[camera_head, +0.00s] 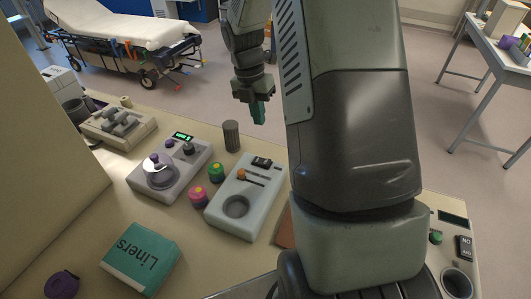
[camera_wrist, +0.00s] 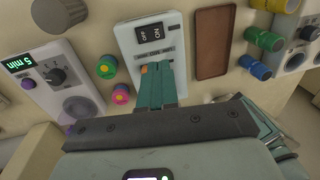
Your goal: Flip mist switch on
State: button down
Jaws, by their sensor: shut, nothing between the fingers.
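A pale device (camera_head: 229,215) with a round dish stands in the middle of the counter. It bears a black rocker switch (camera_head: 262,162) and an orange slider knob (camera_head: 241,174). In the wrist view the rocker (camera_wrist: 146,34) is marked OFF and ON; I cannot tell which side is pressed, nor read a mist label. My gripper (camera_head: 259,115) points down with its teal fingers together and empty, above the counter beyond the device. In the wrist view the fingertips (camera_wrist: 157,68) cover part of the device's panel, beside the orange knob, apart from the rocker.
A dark ribbed cylinder (camera_head: 231,136) stands behind. A Liners box (camera_head: 142,258) lies in front. Another unit with a switch (camera_head: 464,248) is at right.

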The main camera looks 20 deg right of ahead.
aim_at(267, 161)
jog(key=f, duration=0.4)
jog(key=s+d+f, duration=0.1)
jog(key=f, duration=0.8)
jog(key=shift+s+d+f, duration=0.3)
jog(key=shift+f, duration=0.1)
jog(key=shift+s+d+f, duration=0.15)
jog(key=shift+f, duration=0.1)
jog(key=shift+w+a+r, duration=0.3)
jog(key=shift+w+a, duration=0.3)
